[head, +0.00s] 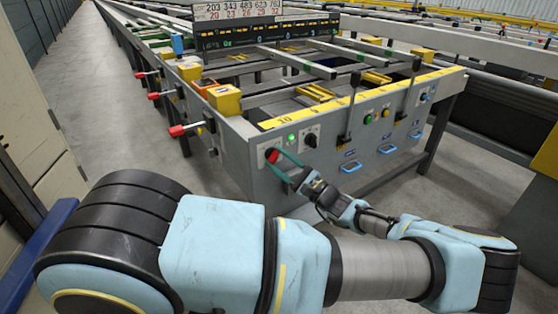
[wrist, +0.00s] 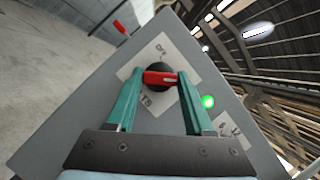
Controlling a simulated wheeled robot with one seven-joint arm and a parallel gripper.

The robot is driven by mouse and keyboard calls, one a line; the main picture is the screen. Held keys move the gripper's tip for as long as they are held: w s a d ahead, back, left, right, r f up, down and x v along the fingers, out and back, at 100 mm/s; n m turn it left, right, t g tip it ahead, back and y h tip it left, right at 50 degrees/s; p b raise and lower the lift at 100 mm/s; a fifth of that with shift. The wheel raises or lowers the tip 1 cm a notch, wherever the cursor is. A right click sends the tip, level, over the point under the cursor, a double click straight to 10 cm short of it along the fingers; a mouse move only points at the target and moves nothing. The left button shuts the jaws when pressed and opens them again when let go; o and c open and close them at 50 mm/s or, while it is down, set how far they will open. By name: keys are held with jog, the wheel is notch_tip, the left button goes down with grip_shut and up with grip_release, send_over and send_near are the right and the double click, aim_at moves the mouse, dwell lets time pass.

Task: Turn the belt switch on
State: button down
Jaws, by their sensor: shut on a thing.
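The belt switch (wrist: 159,77) is a round black knob with a red handle bar on a pale label plate, on the grey end panel of the runout table (head: 240,160). In the head view the red switch (head: 272,155) shows at the panel's left part. My gripper (wrist: 160,80) has two green fingers that stand on either side of the red handle and are shut on it. In the head view my gripper (head: 281,160) reaches the switch from the right. A green lamp (wrist: 208,101) glows beside the switch; it also shows in the head view (head: 291,137).
A black knob (head: 311,140) sits right of the lamp. Black levers (head: 352,100), blue handles (head: 351,166) and coloured buttons (head: 368,119) line the front. Red-tipped levers (head: 177,130) stick out from the left side. The left floor aisle (head: 95,100) is clear.

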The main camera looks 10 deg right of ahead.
dwell(0.3)
jog(key=shift+c, duration=1.4)
grip_release()
jog(key=b+v, duration=0.2)
jog(key=v, duration=0.9)
jog(key=shift+a, duration=0.15)
jog(key=s+a+r+n+g+h+p, duration=0.2)
jog(key=a+n+g, duration=0.2)
jog(key=a+g, duration=0.45)
jog(key=s+a+r+n+g+h+p, duration=0.1)
jog(key=a+n+g+p, duration=0.3)
jog(key=a+g, duration=0.45)
jog(key=s+a+r+n+t+h+p, duration=0.1)
jog(key=a+r+n+h+p, duration=0.1)
jog(key=r, duration=0.9)
jog(key=s+a+r+n+t+h+p, duration=0.1)
jog(key=s+a+r+n+h+p, duration=0.1)
jog(key=r+n+h, duration=0.5)
notch_tip(320, 180, up, 5)
jog(key=a+h+p, duration=0.1)
jog(key=a+h, duration=0.1)
jog(key=shift+a+f+t, duration=0.15)
jog(key=shift+a+t, duration=0.25)
